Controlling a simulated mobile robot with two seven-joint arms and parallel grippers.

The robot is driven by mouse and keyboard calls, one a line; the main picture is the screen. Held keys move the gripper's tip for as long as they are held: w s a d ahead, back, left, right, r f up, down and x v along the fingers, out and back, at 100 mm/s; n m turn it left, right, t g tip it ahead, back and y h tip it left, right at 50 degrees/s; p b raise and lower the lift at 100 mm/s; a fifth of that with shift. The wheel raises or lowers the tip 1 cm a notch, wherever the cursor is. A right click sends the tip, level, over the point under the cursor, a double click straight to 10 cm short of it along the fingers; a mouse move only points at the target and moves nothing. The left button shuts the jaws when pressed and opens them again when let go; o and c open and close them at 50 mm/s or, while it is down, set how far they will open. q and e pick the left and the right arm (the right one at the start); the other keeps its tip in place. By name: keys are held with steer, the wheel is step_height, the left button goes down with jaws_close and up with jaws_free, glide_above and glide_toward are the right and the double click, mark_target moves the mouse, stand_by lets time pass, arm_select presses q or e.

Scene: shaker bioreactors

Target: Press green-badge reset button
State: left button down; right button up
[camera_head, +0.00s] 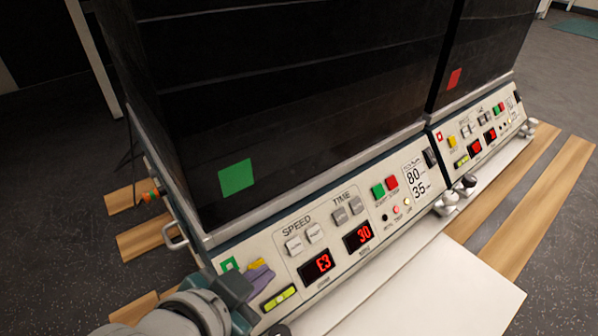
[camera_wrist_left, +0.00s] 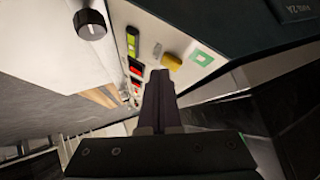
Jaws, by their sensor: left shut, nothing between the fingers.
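The near shaker's front panel has a green square badge (camera_head: 229,265) at its left end, with a yellow button (camera_head: 257,263) beside it. The badge (camera_wrist_left: 203,56) and the yellow button (camera_wrist_left: 172,62) also show in the left wrist view. The display (camera_head: 316,267) on this panel reads E3. My left gripper (camera_head: 262,272) is shut and empty, its fingertips just in front of the panel by the yellow button and partly over it in the head view. In the left wrist view the fingertips (camera_wrist_left: 160,74) are close beside the button; I cannot tell whether they touch. My right gripper is not in view.
A second shaker (camera_head: 475,130) with a red badge and its own yellow button stands to the right. Green (camera_head: 378,191) and red (camera_head: 391,183) buttons sit further right on the near panel. A knob (camera_wrist_left: 90,24) sticks out near the gripper. A white surface (camera_head: 430,285) lies in front.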

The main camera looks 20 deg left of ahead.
arm_select(q)
steer(key=shift+w+a+f, duration=0.15)
steer(key=shift+a+f, duration=0.05)
steer(key=shift+f, duration=0.15)
stand_by(0.7)
stand_by(0.4)
steer(key=shift+s+d+r+p, duration=0.25)
steer(key=shift+d+r+p, duration=0.05)
steer(key=shift+r+p, duration=0.25)
steer(key=shift+s+d+r, duration=0.1)
steer(key=shift+s+d+r+p, duration=0.1)
steer(key=shift+d+r+p, duration=0.1)
steer(key=shift+p, duration=0.2)
steer(key=shift+s+d+r+p, duration=0.55)
steer(key=shift+d+r+p, duration=0.15)
steer(key=shift+p, duration=0.2)
steer(key=shift+s+d+r+p, duration=0.5)
steer(key=shift+d+r+p, duration=0.15)
steer(key=shift+p, duration=0.25)
